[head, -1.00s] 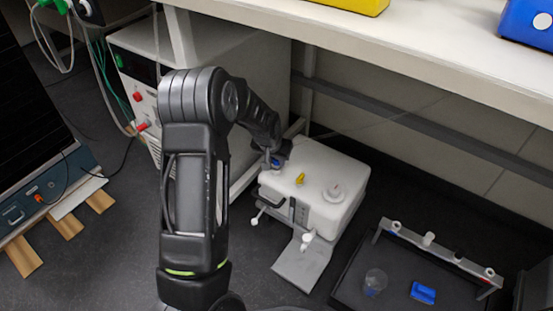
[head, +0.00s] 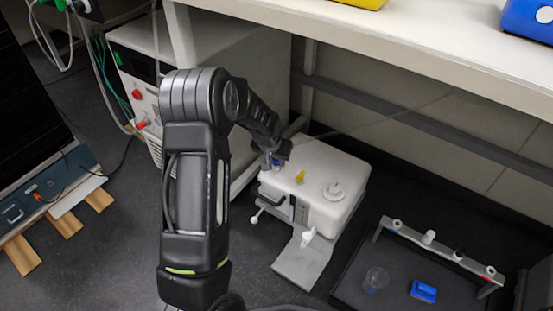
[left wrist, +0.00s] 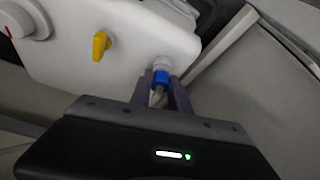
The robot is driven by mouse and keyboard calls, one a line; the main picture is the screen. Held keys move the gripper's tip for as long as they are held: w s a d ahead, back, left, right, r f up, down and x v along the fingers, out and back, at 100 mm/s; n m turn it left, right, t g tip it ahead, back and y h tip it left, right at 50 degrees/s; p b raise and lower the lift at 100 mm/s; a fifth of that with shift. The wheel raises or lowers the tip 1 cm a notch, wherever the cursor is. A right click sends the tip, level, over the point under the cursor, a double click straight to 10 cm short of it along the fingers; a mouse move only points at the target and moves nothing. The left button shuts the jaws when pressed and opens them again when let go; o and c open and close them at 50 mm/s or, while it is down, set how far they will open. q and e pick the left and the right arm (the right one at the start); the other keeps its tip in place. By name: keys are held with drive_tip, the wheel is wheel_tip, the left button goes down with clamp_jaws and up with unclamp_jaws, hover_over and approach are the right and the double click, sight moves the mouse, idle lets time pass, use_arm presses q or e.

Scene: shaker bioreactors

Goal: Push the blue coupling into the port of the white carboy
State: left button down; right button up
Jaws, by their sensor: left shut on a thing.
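The white carboy (head: 325,172) stands on the floor below the bench, with a yellow valve (head: 300,177) and a round white cap (head: 334,191) on top. In the left wrist view the carboy (left wrist: 110,75) fills the upper left, and its white port (left wrist: 162,62) is at the corner. My left gripper (left wrist: 163,80) is shut on the blue coupling (left wrist: 161,78), which lines up with the port and seems to touch it. How deep it sits I cannot tell. In the head view my left gripper (head: 276,158) is at the carboy's far left corner. My right gripper is not in view.
A dark tray (head: 350,285) at the lower right holds a grey rack (head: 410,240), a clear cup (head: 375,279) and a blue block (head: 423,291). A grey plate (head: 303,262) lies before the carboy. The bench (head: 420,60) overhangs behind, and a white cabinet (head: 235,75) stands close left.

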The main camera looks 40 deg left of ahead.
sight(273, 176)
use_arm(q)
drive_tip(key=c, duration=1.1)
unclamp_jaws()
drive_tip(key=shift+c, duration=0.2)
drive_tip(key=shift+r, duration=0.3)
drive_tip(key=p+v, duration=0.3)
drive_tip(key=v, duration=0.4)
drive_tip(key=shift+p, duration=0.3)
drive_tip(key=shift+s+d, duration=0.1)
drive_tip(key=shift+s, duration=0.15)
